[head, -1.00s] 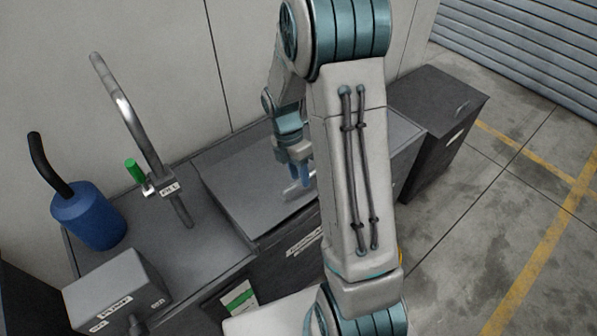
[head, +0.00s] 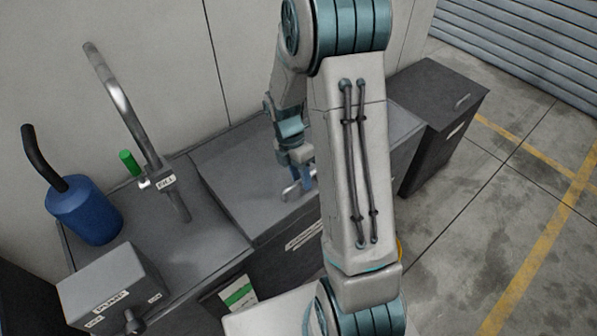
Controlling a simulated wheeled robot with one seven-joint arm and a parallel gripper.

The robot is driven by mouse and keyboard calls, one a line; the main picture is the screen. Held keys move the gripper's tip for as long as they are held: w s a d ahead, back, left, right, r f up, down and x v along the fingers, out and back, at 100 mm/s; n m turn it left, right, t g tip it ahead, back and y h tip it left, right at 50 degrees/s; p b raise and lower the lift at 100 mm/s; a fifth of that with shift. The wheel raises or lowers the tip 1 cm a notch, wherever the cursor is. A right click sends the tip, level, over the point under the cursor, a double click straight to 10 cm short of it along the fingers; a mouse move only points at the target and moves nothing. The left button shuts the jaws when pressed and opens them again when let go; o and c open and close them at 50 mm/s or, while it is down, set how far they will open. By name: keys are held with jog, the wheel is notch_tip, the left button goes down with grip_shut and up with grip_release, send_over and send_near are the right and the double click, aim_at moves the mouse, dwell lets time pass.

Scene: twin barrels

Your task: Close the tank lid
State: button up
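The tank lid appears to be the flat dark grey panel (head: 240,170) on the long counter in the middle. It looks flat or nearly flat; I cannot tell whether it sits fully down. A pale metal handle (head: 288,193) shows near its front right part. My gripper (head: 306,184) points down over the panel, right beside this handle. Its blue fingers are small and partly hidden by my forearm, so I cannot tell whether they are open or shut, or touch the handle. My forearm also hides part of the panel's right side.
A bent metal fill pipe (head: 125,105), a green-capped fitting (head: 129,162), a blue canister (head: 85,212) and a grey pump box (head: 105,285) stand on the counter's left. A dark cabinet (head: 435,115) stands at the right. Open concrete floor (head: 480,235) lies right of my arm.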

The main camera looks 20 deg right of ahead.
jog(key=shift+w+r, duration=0.1)
jog(key=v, duration=1.3)
jog(key=shift+r, duration=0.35)
jog(key=s+a+r+m+t, duration=0.2)
jog(key=s+m+t, duration=0.1)
jog(key=s+m, duration=0.5)
jog(key=s+a+r+m+t+y, duration=0.1)
jog(key=s+a+r+m+t, duration=0.1)
jog(key=s+m, duration=0.7)
jog(key=r+m+t, duration=0.1)
jog(key=m, duration=0.3)
jog(key=shift+s+r+m, duration=0.2)
jog(key=shift+m, duration=0.2)
